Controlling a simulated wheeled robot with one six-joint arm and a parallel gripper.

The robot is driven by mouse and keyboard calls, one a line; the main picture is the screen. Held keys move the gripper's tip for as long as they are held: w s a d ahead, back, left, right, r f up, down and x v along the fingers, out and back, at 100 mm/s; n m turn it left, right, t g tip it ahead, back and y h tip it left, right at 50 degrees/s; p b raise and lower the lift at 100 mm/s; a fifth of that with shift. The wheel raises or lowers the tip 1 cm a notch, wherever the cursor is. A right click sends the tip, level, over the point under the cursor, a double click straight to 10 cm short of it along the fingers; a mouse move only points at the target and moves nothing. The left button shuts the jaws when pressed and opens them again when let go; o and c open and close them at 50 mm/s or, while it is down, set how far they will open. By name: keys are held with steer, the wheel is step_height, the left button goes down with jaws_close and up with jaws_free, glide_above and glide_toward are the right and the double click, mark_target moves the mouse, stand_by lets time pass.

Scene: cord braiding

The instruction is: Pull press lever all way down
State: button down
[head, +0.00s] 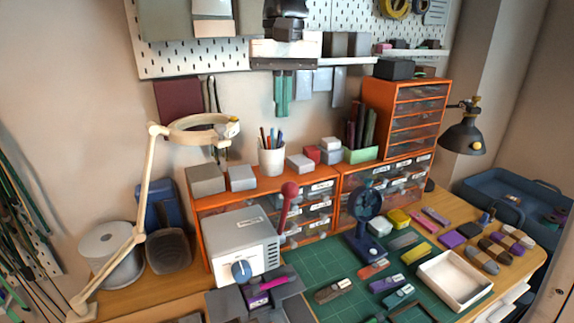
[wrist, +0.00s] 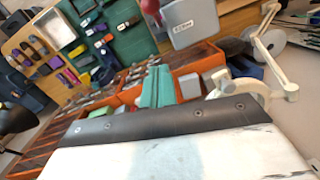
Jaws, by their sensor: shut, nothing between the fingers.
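The press is a light grey box (head: 240,242) with a blue knob on its front, standing on the bench left of the green mat. Its lever (head: 285,209) is a dark red arm with a round red ball on top, at the box's right side. The lever stands nearly upright with the ball up. In the wrist view the red ball (wrist: 151,8) shows at the top edge beside the grey box (wrist: 190,20). My gripper (head: 281,112) has teal fingers, pointing down, shut and empty. It is well above the lever and apart from it. The fingers also show in the wrist view (wrist: 157,72).
Orange drawer units (head: 318,179) stand behind the press, with a white pen cup (head: 271,158) on top. A cream magnifier lamp (head: 150,185) stands left. A dark blue fan-like device (head: 366,205) stands right of the lever. Several small blocks and a white tray (head: 455,279) lie farther right.

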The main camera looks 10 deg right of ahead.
steer(key=shift+f, duration=0.1)
steer(key=s+f, duration=0.4)
steer(key=f, duration=0.6)
steer(key=shift+s+a+f, duration=0.15)
steer(key=shift+s+f, duration=0.1)
steer(key=shift+s, duration=0.1)
